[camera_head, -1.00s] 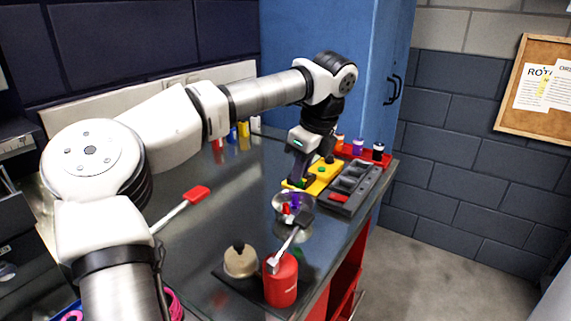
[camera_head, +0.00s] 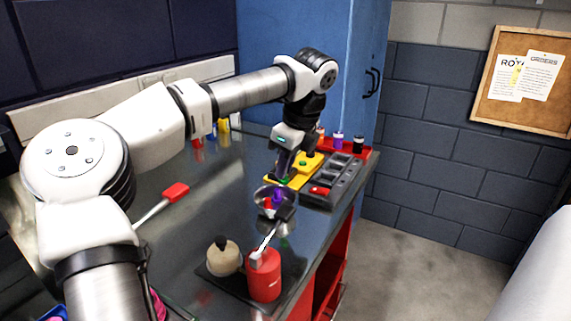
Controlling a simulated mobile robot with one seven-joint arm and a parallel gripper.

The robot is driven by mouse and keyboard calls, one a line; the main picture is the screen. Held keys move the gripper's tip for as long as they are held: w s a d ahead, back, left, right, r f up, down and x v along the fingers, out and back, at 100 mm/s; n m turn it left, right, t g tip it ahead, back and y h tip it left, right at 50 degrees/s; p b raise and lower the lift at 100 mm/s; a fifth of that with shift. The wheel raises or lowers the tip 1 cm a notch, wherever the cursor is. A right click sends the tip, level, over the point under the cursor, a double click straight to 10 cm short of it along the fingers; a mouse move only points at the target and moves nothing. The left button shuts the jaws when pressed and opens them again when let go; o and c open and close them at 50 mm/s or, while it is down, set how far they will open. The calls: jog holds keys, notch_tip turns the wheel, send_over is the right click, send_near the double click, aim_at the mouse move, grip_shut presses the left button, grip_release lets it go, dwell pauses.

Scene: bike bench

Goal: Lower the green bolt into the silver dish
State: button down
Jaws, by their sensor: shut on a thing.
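The silver dish (camera_head: 258,193) stands on the dark bench top, with a red piece (camera_head: 268,204) and a purple piece (camera_head: 278,194) in it. My gripper (camera_head: 284,175) points down just behind the dish's back rim, near the yellow tray. It is shut on a small green thing (camera_head: 285,181), which looks like the green bolt; its lower end is hard to make out. Whether the bolt is over the dish or behind its rim I cannot tell.
A yellow tray (camera_head: 313,161) and a grey compartment tray (camera_head: 320,199) lie behind and to the right. A dark-headed tool (camera_head: 266,240), a red can (camera_head: 265,276) and a beige pot (camera_head: 223,259) stand in front. A red-headed spatula (camera_head: 176,192) lies left on clear bench.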

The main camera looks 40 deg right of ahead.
aim_at(288, 179)
jog(key=shift+f+b, duration=0.9)
jog(key=shift+f, duration=0.35)
jog(key=shift+f+b, duration=1.15)
jog(key=shift+f, duration=0.35)
dwell(0.3)
jog(key=c, duration=1.4)
grip_release()
jog(key=shift+o, duration=0.2)
